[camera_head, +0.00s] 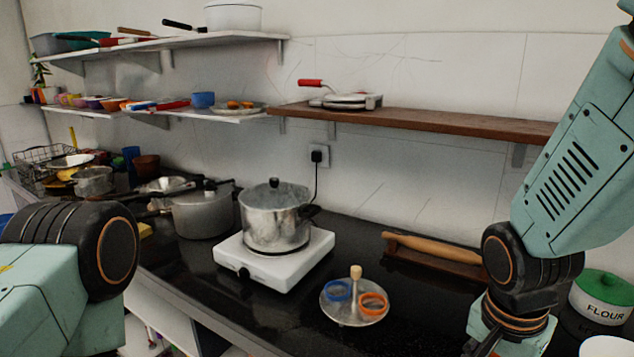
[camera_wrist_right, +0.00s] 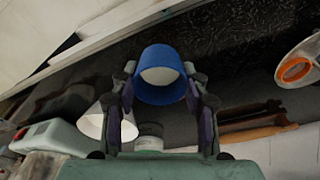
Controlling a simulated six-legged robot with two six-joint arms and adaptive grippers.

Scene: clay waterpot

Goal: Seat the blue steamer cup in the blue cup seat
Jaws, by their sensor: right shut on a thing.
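The blue steamer cup (camera_wrist_right: 160,91) is between the fingertips of my right gripper (camera_wrist_right: 162,82), which is shut on it. The cup's pale inside faces the right wrist camera. The blue cup seat (camera_head: 337,290) is a ring on a round metal stand (camera_head: 346,318) on the black counter. It is empty and sits left of the stand's wooden knob. In the head view my right arm reaches down at the right, its fingers and the cup out of frame. My left arm shows at the left, but its gripper is not in view.
An orange ring seat (camera_head: 373,303) is beside the blue one. A lidded pot (camera_head: 275,217) on a white hotplate (camera_head: 282,268) stands behind and left. A rolling pin (camera_head: 437,249) lies behind and right, and a flour canister (camera_head: 602,299) stands far right.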

